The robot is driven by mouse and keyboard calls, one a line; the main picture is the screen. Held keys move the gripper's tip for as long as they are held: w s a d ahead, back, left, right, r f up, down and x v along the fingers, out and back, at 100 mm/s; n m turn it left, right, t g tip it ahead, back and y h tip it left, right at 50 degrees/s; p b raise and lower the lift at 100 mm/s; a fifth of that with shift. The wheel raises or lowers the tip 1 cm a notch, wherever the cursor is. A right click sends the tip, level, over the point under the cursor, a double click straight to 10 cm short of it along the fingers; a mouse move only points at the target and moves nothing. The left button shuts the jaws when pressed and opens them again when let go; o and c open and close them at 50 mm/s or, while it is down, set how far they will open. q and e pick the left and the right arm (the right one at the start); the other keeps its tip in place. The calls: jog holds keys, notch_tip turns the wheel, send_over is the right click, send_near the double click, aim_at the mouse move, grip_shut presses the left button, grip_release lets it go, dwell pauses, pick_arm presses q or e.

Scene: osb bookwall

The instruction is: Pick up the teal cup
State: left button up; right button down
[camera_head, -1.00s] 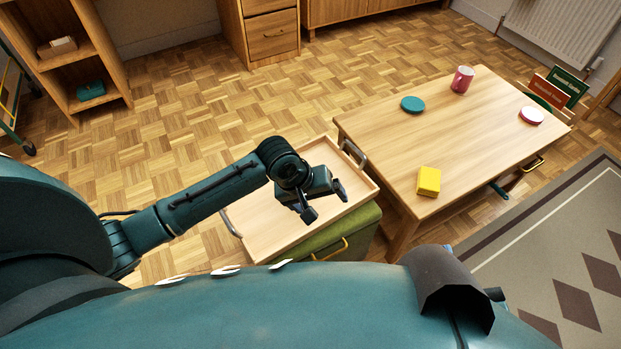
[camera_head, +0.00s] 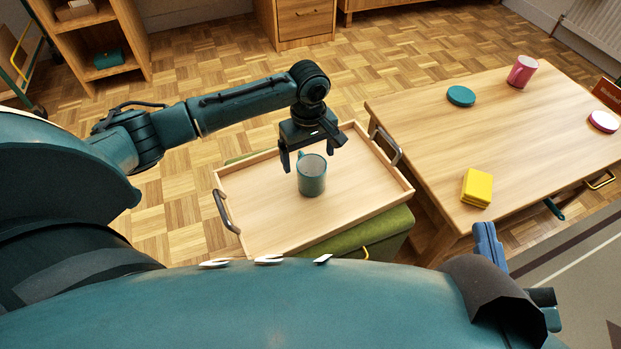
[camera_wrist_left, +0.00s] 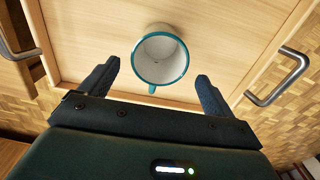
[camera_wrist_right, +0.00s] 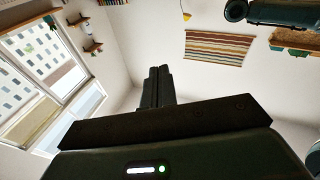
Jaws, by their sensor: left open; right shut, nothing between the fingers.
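The teal cup (camera_head: 312,178) stands upright on the light wooden tray (camera_head: 360,205). Its inside is pale and looks empty. My left gripper (camera_head: 312,158) is open just behind and above the cup in the head view, with nothing between its fingers. In the left wrist view the cup (camera_wrist_left: 160,57) lies ahead of and between the open fingertips (camera_wrist_left: 158,75), its handle turned toward the gripper. My right gripper (camera_wrist_right: 158,72) is shut and empty in the right wrist view, facing a wall and window, away from the cup.
The tray has raised sides and metal handles (camera_head: 388,147) and rests on a green ottoman (camera_head: 385,235).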

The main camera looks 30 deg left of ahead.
aim_at(310, 169)
pick_arm(q)
jog(key=shift+f+b, duration=0.4)
jog(key=shift+f, duration=0.2)
notch_tip(310, 169, down, 4)
jog(key=b, duration=0.2)
jog(key=shift+d+r+b, duration=0.1)
jog(key=shift+r+b, duration=0.05)
jog(key=shift+b, duration=0.2)
jog(key=shift+f, duration=0.2)
jog(key=c, duration=1.3)
pick_arm(e)
jog(key=shift+w+a+r+m+t+y, duration=0.1)
jog(key=shift+a+m+t+y, duration=0.2)
jog(key=shift+y, duration=0.1)
